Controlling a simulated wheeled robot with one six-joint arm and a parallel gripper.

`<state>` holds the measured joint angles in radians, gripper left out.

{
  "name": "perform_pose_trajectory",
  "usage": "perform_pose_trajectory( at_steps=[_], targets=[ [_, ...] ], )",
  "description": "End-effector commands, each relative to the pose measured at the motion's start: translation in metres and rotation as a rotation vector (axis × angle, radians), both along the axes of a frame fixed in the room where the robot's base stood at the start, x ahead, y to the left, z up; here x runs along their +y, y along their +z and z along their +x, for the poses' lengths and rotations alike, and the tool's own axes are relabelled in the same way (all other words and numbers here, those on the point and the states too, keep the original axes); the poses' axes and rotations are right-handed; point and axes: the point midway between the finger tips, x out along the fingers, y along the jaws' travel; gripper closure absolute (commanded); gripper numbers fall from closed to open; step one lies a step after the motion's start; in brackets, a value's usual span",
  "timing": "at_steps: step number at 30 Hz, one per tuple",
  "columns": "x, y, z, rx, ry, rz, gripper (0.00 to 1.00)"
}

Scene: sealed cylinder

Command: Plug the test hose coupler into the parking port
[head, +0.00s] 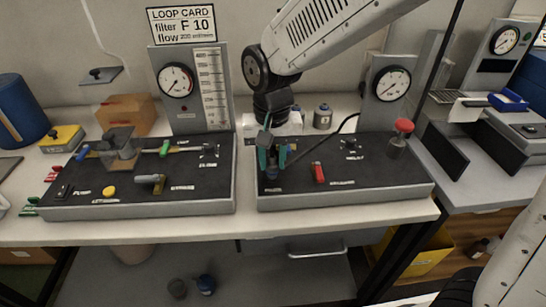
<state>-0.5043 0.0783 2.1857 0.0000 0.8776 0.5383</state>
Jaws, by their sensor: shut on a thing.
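My gripper (272,158) points down over the left part of the right-hand black-topped panel (390,178). Its teal fingers are shut on the test hose coupler (271,173), a small dark, bluish piece low between the fingertips. A thin black hose (322,142) runs from near the fingers up to the right. The coupler's lower end is close to the panel top; I cannot tell whether it touches the panel or sits in a port. The parking port cannot be made out; the gripper may hide it.
A red lever (318,172) stands just right of the gripper. A red-topped knob (403,126) and a gauge (391,83) are farther right. The left panel (215,180) carries valves and a yellow button (109,191). A grey canister (322,117) stands behind the right panel.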

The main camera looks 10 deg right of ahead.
Motion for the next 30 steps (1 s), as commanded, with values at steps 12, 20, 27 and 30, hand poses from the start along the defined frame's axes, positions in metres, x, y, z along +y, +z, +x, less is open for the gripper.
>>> perform_pose_trajectory(
  at_steps=[12,20,27,30],
  targets=[
    [0.0,0.0,0.0,0.0,0.0,0.0,1.0],
    [0.0,-0.0005,0.0,0.0,0.0,0.0,0.57],
    [0.0,-0.0005,0.0,0.0,0.0,0.0,0.48],
    [0.0,0.0013,0.0001,0.0,0.0,0.0,0.48]
  ],
)
